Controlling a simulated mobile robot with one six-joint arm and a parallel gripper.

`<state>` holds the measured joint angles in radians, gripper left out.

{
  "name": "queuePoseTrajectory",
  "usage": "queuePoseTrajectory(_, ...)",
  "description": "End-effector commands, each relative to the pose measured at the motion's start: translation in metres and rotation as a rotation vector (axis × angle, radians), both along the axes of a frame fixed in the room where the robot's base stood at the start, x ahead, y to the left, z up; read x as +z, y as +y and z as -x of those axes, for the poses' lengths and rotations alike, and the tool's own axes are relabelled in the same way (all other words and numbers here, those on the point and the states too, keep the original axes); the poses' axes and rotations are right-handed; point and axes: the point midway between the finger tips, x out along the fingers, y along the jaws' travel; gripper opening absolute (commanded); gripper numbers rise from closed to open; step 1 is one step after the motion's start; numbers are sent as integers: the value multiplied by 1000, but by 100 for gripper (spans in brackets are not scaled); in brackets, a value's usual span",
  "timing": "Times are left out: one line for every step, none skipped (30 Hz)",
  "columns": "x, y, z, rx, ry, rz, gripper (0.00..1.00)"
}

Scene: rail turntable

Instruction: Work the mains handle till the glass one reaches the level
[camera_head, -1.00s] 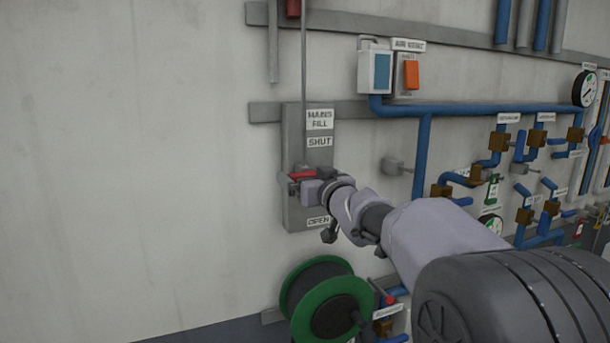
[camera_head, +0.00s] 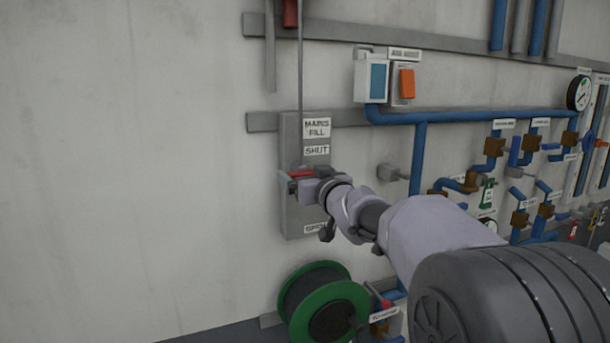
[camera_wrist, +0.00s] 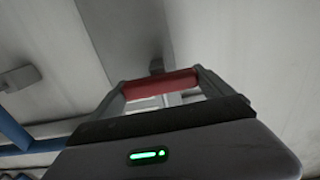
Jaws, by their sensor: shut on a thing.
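The mains fill handle is a red bar (camera_head: 300,174) on a grey plate (camera_head: 290,215) on the wall. Labels on the plate read MAINS FILL and SHUT above the handle and OPEN near the bottom. The handle sits between them, closer to SHUT. My gripper (camera_head: 308,184) is shut on the handle. In the wrist view the red bar (camera_wrist: 160,84) lies across between my two grey fingers. Tall upright tubes (camera_head: 587,145) stand at the right edge with an orange-red pointer (camera_head: 601,143); a glass level cannot be read there.
A green hose reel (camera_head: 322,305) is low below the plate. Blue pipes (camera_head: 455,115) with brass valves (camera_head: 493,147) fill the wall to the right. A switch box with an orange rocker (camera_head: 406,82) and a round dial (camera_head: 579,92) sit higher. The wall left is bare.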

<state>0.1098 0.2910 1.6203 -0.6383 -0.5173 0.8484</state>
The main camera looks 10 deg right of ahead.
Motion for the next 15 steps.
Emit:
queuePoseTrajectory(6, 0, 1, 1, -13, -2, 18)
queuePoseTrajectory(6, 0, 1, 1, -14, -2, 18)
queuePoseTrajectory(6, 0, 1, 1, -15, -2, 18)
queuePoseTrajectory(7, 0, 1, 1, -15, -2, 18)
queuePoseTrajectory(7, 0, 1, 1, -15, -1, 97)
queuePoseTrajectory(7, 0, 1, 1, -15, -1, 100)
queuePoseTrajectory(6, 0, 1, 1, -14, -1, 100)
queuePoseTrajectory(6, 0, 1, 1, -14, -1, 100)
queuePoseTrajectory(5, 0, 1, 1, -13, -1, 100)
queuePoseTrajectory(5, 0, 1, 1, -13, -1, 100)
queuePoseTrajectory(5, 0, 1, 1, -12, -1, 100)
queuePoseTrajectory(5, 0, 1, 1, -12, -1, 100)
queuePoseTrajectory(4, 0, 2, 1, -12, -1, 100)
queuePoseTrajectory(4, 0, 3, 1, -11, -1, 100)
queuePoseTrajectory(4, -1, 7, 0, -12, -1, 100)
